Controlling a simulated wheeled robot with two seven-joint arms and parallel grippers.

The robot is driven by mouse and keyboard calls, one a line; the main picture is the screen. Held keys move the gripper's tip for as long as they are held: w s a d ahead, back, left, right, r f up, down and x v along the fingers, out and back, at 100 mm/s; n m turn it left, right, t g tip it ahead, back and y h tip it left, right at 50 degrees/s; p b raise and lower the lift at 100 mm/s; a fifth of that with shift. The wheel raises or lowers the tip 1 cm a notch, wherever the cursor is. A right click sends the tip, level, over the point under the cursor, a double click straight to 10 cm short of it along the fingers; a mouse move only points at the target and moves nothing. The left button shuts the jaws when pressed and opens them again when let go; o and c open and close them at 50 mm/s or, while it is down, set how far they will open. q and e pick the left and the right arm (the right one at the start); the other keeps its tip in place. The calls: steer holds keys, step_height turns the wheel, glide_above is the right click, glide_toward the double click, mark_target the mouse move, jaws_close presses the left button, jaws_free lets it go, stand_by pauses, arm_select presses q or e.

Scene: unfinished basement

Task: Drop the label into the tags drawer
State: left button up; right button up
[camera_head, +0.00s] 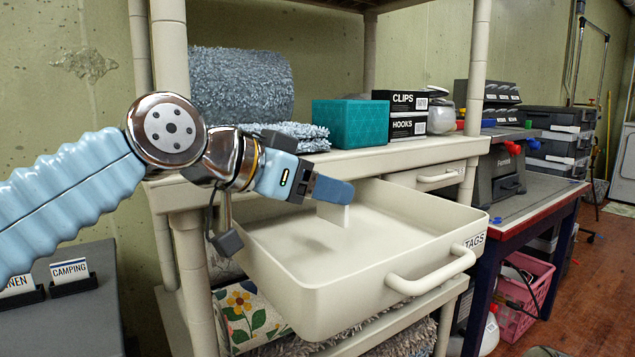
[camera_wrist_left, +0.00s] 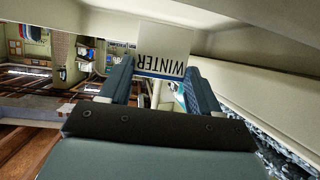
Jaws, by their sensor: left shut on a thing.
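The tags drawer (camera_head: 330,292) is a cream, shallow drawer pulled out from the shelf unit, with "TAGS" on its front and a bar handle. Its visible floor is bare. My left gripper (camera_head: 338,192) is over the back part of the open drawer, shut on a small white label (camera_head: 335,213). In the left wrist view the label (camera_wrist_left: 163,50) sits between the fingertips (camera_wrist_left: 155,75) and reads "WINTER" upside down, with a blue band. The label hangs down from the fingers; I cannot tell whether it touches the drawer floor. My right gripper is not in view.
A teal box (camera_head: 350,123) and black "CLIPS" and "HOOKS" boxes (camera_head: 408,127) stand on the shelf above. A closed drawer (camera_head: 435,176) is at the right. Other labels, one reading "CAMPING" (camera_head: 70,270), stand on a grey surface at lower left. A workbench (camera_head: 530,200) is at right.

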arm_select(q)
steer(key=o, duration=1.1)
steer(key=shift+v, duration=6.95)
